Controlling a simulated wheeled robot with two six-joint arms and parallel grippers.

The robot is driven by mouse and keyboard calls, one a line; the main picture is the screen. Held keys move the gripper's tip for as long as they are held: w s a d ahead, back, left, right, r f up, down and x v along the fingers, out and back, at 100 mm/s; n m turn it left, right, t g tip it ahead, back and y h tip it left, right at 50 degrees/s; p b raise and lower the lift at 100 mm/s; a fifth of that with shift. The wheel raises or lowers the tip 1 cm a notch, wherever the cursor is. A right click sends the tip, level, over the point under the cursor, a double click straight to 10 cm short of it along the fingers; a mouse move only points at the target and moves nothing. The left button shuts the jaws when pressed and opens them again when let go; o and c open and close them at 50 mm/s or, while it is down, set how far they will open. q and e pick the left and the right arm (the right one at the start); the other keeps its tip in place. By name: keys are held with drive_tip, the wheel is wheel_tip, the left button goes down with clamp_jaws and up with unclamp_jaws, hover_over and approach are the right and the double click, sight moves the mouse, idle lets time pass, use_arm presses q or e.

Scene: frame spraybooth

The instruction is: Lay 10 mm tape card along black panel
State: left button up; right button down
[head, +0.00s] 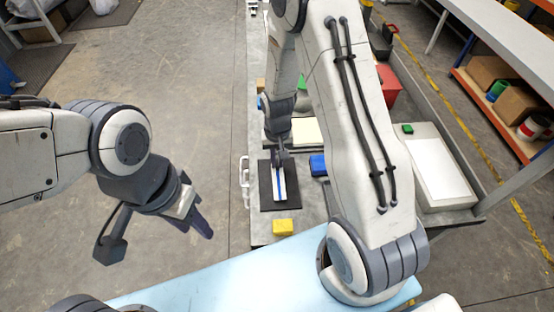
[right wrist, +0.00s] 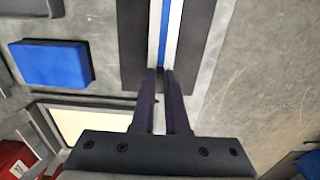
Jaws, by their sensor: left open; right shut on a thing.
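The tape card, white with a blue stripe (head: 280,187), lies lengthwise over the black panel (head: 265,192); I cannot tell whether it touches the panel or is just above it. In the right wrist view the card (right wrist: 171,25) runs roughly parallel to the edges of the panel (right wrist: 132,50). My right gripper (head: 280,163) is shut on the card's far end; its fingers (right wrist: 161,85) show on either side of the card in the right wrist view. My left gripper (head: 196,222) is open and empty, over the floor left of the bench.
A yellow block (head: 283,227) sits at the near edge of the grey bench (head: 258,236). A blue block (head: 318,165) lies right of the panel, also in the right wrist view (right wrist: 52,63). A white-topped box (head: 440,175) and a red box (head: 388,88) stand further right.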

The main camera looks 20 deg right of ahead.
drive_tip(key=shift+f, duration=0.2)
idle(0.5)
drive_tip(key=shift+c, duration=1.8)
unclamp_jaws()
drive_tip(key=shift+r, duration=0.1)
drive_tip(key=shift+r+p, duration=2.5)
drive_tip(key=shift+r, duration=0.5)
